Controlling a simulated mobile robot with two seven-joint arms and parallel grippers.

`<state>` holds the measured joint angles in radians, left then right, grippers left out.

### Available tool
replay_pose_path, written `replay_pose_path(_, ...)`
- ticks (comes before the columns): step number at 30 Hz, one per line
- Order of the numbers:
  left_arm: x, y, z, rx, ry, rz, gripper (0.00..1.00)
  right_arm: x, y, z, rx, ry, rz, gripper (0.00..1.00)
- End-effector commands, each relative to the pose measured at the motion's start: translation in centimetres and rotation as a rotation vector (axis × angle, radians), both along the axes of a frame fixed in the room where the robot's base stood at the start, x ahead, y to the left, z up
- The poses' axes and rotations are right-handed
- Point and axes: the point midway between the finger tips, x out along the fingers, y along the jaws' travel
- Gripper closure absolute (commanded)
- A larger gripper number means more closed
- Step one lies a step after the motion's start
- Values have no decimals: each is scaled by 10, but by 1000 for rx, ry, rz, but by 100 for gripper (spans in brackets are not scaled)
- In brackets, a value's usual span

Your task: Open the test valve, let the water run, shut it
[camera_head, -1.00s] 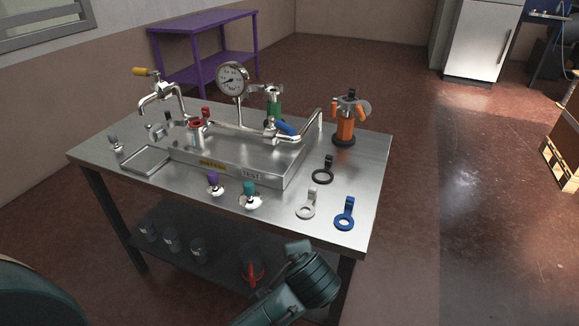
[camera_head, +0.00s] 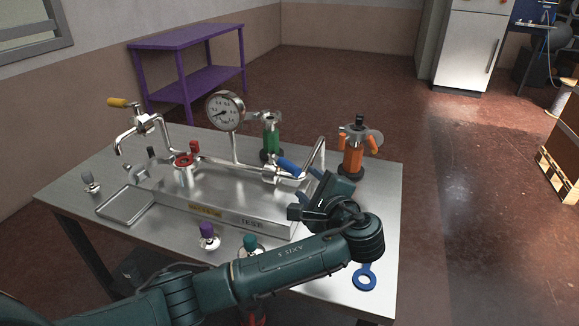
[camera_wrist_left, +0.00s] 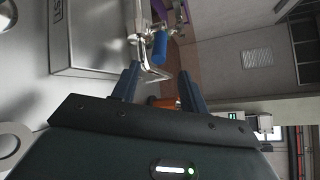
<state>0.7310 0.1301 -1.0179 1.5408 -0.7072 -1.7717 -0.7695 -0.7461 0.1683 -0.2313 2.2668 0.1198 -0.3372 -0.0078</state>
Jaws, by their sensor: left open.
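The test rig is a shallow steel tray (camera_head: 190,205) marked TEST on its front, with pipework above it. A valve with a blue lever handle (camera_head: 289,167) sits on the pipe at the rig's right; the blue handle also shows in the left wrist view (camera_wrist_left: 160,47). My left gripper (camera_head: 308,184) is just to the right and in front of this handle. A pressure gauge (camera_head: 226,111) stands above the pipe. No running water shows. My right gripper is not in view.
An orange-handled tool (camera_head: 355,150) stands close behind my left gripper. A green valve body (camera_head: 271,138) is at the back, a yellow-handled tap (camera_head: 118,102) at the left. Purple- (camera_head: 207,231) and teal-topped (camera_head: 250,242) fittings and a blue ring (camera_head: 364,280) lie in front.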

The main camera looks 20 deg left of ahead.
Motion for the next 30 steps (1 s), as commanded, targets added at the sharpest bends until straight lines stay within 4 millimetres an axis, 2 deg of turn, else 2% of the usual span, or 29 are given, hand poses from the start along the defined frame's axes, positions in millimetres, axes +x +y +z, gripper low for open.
replay_pose_path(9,52,43,-15,1,0,4,56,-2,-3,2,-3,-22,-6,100)
replay_pose_path(15,73,60,-21,0,1,2,56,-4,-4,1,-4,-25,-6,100)
replay_pose_path(21,81,66,-23,-2,1,1,56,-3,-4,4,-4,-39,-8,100)
replay_pose_path(28,81,66,-23,-2,1,1,56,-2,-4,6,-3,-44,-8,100)
replay_pose_path(30,81,66,-23,-2,1,1,61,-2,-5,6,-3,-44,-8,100)
